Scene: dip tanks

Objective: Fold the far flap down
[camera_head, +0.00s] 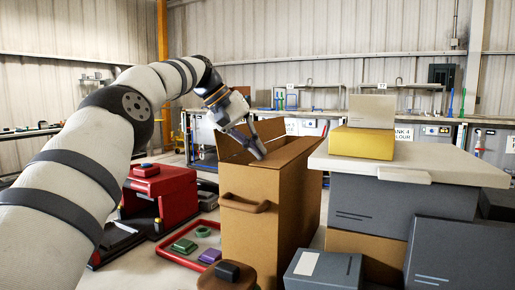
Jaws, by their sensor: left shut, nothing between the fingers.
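A tall open cardboard box (250,205) stands in the middle of the view, with a brown handle on its near face. Its far flap (268,129) stands up at the back of the opening, partly hidden behind my left gripper. A long side flap (290,152) lies along the right of the opening. My left gripper (258,152) comes in from the upper left and points down at the box's opening. It is shut with nothing in it. I cannot tell whether it touches a flap. My right gripper is not in view.
Grey boxes (375,205) under a pale lid (435,165) crowd the right, with a yellow box (361,143) on top. A red machine (165,195) and a red-rimmed tray (172,254) with small parts are at the left. A small grey box (323,271) stands in front.

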